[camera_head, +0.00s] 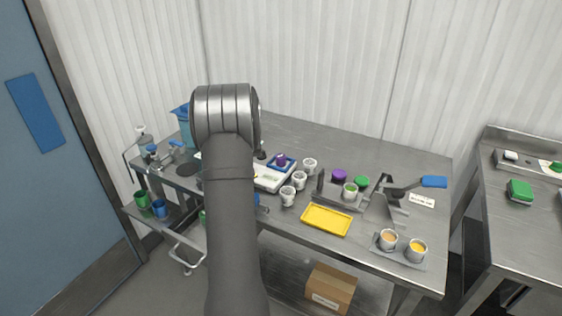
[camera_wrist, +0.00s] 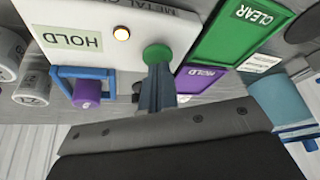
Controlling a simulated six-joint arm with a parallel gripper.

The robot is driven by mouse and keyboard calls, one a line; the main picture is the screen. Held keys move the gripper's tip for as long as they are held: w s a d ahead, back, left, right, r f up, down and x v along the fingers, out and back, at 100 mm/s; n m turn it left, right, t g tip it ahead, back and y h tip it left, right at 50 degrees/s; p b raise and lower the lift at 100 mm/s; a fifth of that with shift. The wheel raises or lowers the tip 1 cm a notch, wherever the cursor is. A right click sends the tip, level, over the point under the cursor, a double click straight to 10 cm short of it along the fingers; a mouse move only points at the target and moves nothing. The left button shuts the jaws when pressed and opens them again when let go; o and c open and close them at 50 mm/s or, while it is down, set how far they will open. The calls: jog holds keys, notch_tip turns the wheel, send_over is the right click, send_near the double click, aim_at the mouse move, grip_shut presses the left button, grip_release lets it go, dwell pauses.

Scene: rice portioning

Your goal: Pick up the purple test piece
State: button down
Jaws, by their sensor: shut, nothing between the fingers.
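My gripper (camera_wrist: 157,70) is shut and empty. Its fingertips are at the round green button (camera_wrist: 157,53) on a white panel marked HOLD (camera_wrist: 82,42); whether they touch it I cannot tell. In the head view my own arm hides the gripper.
A lit lamp (camera_wrist: 122,33) is on the panel. A green CLEAR sign (camera_wrist: 243,28) and a purple HOLD sign (camera_wrist: 197,80) lie to the right. White cups (camera_head: 288,195) and a yellow tray (camera_head: 327,220) stand on the bench. A blue container (camera_wrist: 280,100) is near the gripper's right side.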

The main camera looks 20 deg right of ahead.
jog(key=c, duration=2.1)
grip_release()
jog(key=o, duration=1.2)
jog(key=shift+o, duration=0.2)
jog(key=shift+w+d+r+n, duration=0.2)
jog(key=shift+r+n, duration=0.3)
jog(key=shift+n, duration=0.3)
notch_tip(320, 180, up, 6)
jog(key=d+n+g+h, duration=0.1)
jog(key=d+n+g, duration=0.1)
jog(key=n, duration=0.8)
jog(key=n+g+h, duration=0.2)
jog(key=n, duration=0.9)
send_near(280, 156)
jog(key=x, duration=0.9)
jog(key=shift+d+f, duration=0.15)
